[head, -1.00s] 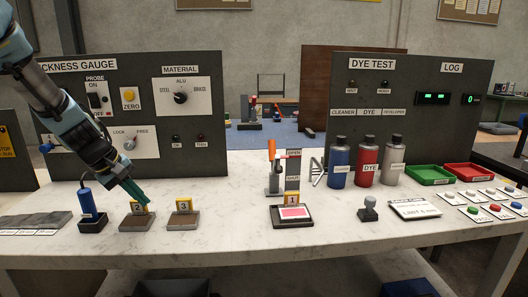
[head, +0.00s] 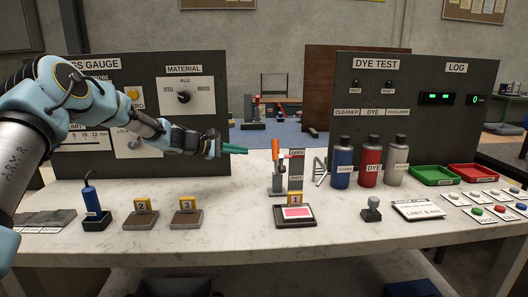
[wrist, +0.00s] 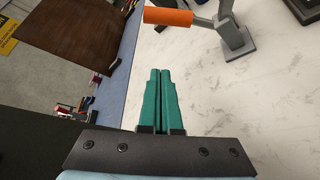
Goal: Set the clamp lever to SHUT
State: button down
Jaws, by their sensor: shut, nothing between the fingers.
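The clamp (head: 279,186) is a grey fixture standing on the white bench. Its lever has an orange handle (head: 275,149) that stands upright, level with the OPEN label (head: 297,153); the SHUT label (head: 296,178) is lower on the same post. My gripper (head: 247,151) is left of the handle, level with it, pointing right, with a gap between them. In the wrist view, the teal fingers of my gripper (wrist: 160,71) lie together and hold nothing. The orange handle (wrist: 168,17) shows ahead of the fingertips, with the grey clamp body (wrist: 237,42) to its right.
Blocks 2 (head: 141,218) and 3 (head: 187,218) are at the left. Bench between block 3 and the clamp is clear.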

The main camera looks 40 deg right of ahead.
jog(key=s+d+p, duration=0.5)
jog(key=d, duration=0.2)
jog(key=shift+d+f+p, duration=0.3)
jog(key=shift+d+p, duration=0.05)
jog(key=shift+s+f+b, duration=0.15)
jog(key=shift+s+b, duration=0.05)
jog(key=shift+b, duration=0.9)
jog(key=shift+a+r+b, duration=0.1)
jog(key=shift+r+b, duration=0.1)
jog(key=shift+b, duration=0.25)
